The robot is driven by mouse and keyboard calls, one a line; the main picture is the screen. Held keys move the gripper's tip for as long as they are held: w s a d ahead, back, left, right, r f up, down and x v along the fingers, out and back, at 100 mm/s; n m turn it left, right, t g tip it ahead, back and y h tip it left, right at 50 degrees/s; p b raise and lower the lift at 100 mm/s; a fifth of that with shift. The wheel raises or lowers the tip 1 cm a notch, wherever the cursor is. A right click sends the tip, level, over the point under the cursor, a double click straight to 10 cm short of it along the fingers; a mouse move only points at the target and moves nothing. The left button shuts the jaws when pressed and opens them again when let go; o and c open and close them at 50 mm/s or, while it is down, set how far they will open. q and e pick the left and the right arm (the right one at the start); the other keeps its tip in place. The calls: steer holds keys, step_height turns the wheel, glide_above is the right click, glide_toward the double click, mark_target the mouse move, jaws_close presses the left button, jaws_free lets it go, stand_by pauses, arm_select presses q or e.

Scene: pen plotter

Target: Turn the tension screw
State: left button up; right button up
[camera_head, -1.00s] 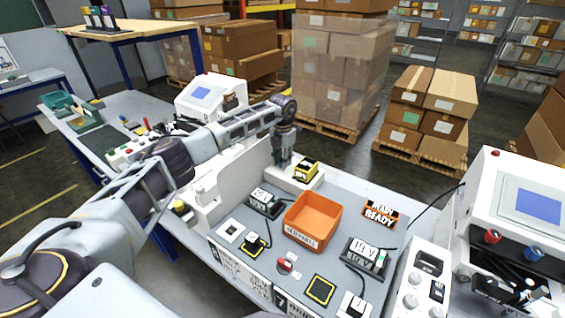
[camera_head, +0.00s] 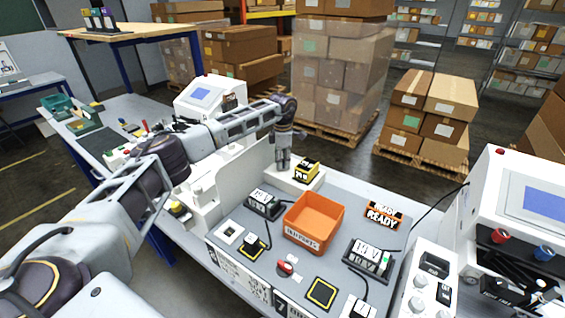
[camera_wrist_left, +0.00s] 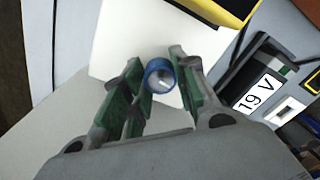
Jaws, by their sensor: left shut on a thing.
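My left gripper (camera_head: 282,166) points down over the white block (camera_head: 290,181) at the back left of the grey bench panel. In the left wrist view, a round screw head with a blue collar and pale marked top (camera_wrist_left: 160,78) sits between the green-padded fingers of my left gripper (camera_wrist_left: 160,85). The fingers are shut on it. In the head view the gripper hides this screw. My right gripper is in neither view.
A yellow and black device (camera_head: 306,171) stands close to the right of the gripper. A white machine (camera_head: 515,205) stands at the right.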

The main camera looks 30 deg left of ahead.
arm_select(q)
steer(key=shift+r+m, duration=0.1)
steer(key=shift+m, duration=0.9)
steer(key=o, duration=1.1)
steer(key=shift+c, duration=0.2)
step_height(320, 180, up, 12)
stand_by(0.5)
